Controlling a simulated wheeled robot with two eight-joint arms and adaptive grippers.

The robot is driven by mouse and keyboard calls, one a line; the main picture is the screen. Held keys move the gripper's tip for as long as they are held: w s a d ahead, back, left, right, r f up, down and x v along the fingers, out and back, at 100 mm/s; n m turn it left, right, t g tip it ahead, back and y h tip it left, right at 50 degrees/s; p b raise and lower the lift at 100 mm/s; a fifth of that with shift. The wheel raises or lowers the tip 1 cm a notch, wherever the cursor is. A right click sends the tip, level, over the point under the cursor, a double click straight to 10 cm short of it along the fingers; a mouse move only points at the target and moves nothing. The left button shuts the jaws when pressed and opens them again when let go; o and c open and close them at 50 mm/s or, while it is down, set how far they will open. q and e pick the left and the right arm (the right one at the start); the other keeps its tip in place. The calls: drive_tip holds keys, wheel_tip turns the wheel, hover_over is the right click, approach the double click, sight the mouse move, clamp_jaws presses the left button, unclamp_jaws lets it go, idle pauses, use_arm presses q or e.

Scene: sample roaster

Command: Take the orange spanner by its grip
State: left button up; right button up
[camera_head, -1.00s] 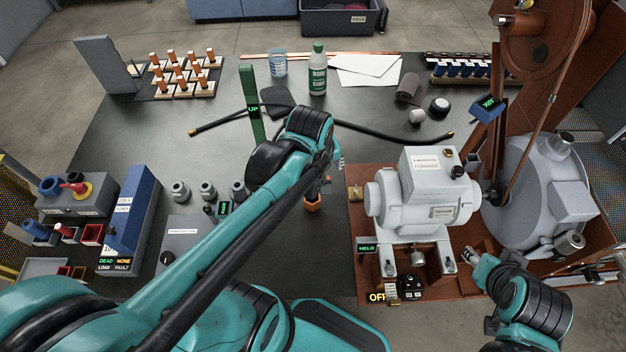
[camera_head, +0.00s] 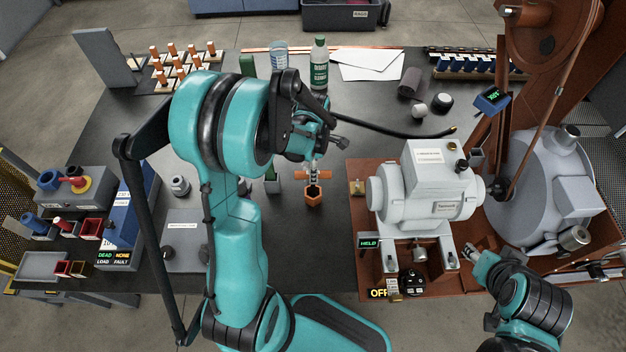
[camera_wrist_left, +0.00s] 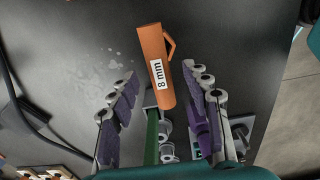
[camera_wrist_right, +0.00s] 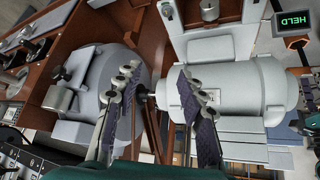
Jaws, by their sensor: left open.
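The orange spanner (camera_head: 313,194) is at the right part of the dark bench, just left of the brown machine base. In the left wrist view the spanner (camera_wrist_left: 150,45) shows as an orange bar with a white "8 mm" label and a small hook-like piece at its side. My left gripper (camera_head: 318,150) is above and behind the spanner in the head view. In the left wrist view its fingers are open, with the label end between and beyond the tips; contact cannot be told. My right gripper (camera_head: 470,253) is open and empty beside the grey motor, far from the spanner.
The grey motor (camera_head: 425,195) on its brown base (camera_head: 358,240) stands right of the spanner. A black cable (camera_head: 390,128) runs behind it. A green bar (camera_wrist_left: 152,130) and metal fittings (camera_wrist_left: 167,140) lie near the left fingers. A green-capped bottle (camera_head: 319,65) stands farther back.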

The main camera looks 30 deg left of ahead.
sight(313, 186)
use_arm(q)
wheel_tip(313, 186, down, 4)
drive_tip(key=shift+r+b, duration=0.15)
drive_tip(key=shift+b, duration=0.5)
drive_tip(key=shift+r, duration=0.1)
clamp_jaws()
